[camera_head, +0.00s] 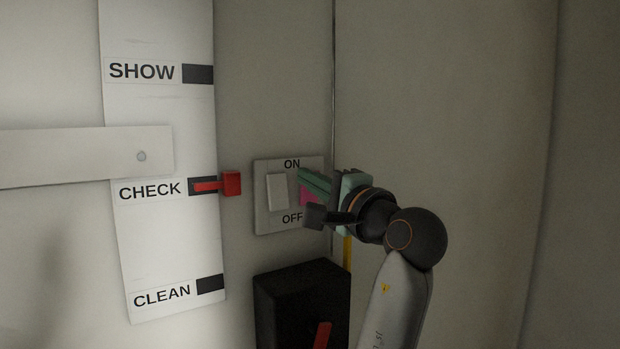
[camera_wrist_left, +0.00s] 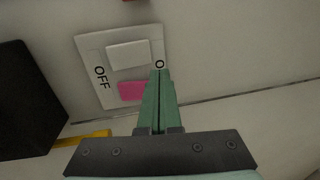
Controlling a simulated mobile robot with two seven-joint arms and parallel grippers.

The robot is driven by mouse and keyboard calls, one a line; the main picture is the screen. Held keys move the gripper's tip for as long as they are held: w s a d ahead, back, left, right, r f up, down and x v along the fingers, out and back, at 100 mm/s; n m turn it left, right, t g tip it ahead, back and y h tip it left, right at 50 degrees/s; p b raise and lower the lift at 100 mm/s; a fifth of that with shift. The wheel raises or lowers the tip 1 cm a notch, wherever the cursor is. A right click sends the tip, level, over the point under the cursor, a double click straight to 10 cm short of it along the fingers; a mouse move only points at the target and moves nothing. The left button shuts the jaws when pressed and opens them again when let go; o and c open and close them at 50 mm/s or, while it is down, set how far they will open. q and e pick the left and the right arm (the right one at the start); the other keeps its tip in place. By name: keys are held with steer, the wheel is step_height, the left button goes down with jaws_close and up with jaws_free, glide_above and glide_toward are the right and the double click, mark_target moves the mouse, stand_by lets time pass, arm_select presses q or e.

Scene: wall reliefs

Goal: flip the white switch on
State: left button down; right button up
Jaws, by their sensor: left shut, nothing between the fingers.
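The white switch (camera_head: 277,192) is a rocker on a pale wall plate (camera_head: 262,222), with ON printed above and OFF below. Beside it on the same plate is a pink switch (camera_head: 309,197), partly hidden by my left gripper (camera_head: 302,173). The left wrist view shows the white switch (camera_wrist_left: 129,54), the pink switch (camera_wrist_left: 132,91) and the plate (camera_wrist_left: 88,44). My left gripper (camera_wrist_left: 160,71) is shut and empty, its green fingertips near the plate's ON end, to the right of the white switch. I cannot tell whether they touch, or which way the white switch is tilted.
A black box (camera_head: 300,300) with a red lever (camera_head: 322,335) is below the plate. Left of the plate, a red slider knob (camera_head: 231,184) stands at CHECK on a white panel (camera_head: 160,245). A yellow piece (camera_head: 347,253) shows behind my arm. Bare wall (camera_head: 480,120) lies right.

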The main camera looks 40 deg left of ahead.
arm_select(q)
steer(key=s+d+r+b, duration=0.1)
steer(key=s+d, duration=0.2)
steer(key=d, duration=0.5)
steer(key=shift+s+d+r, duration=0.25)
steer(key=shift+d, duration=0.1)
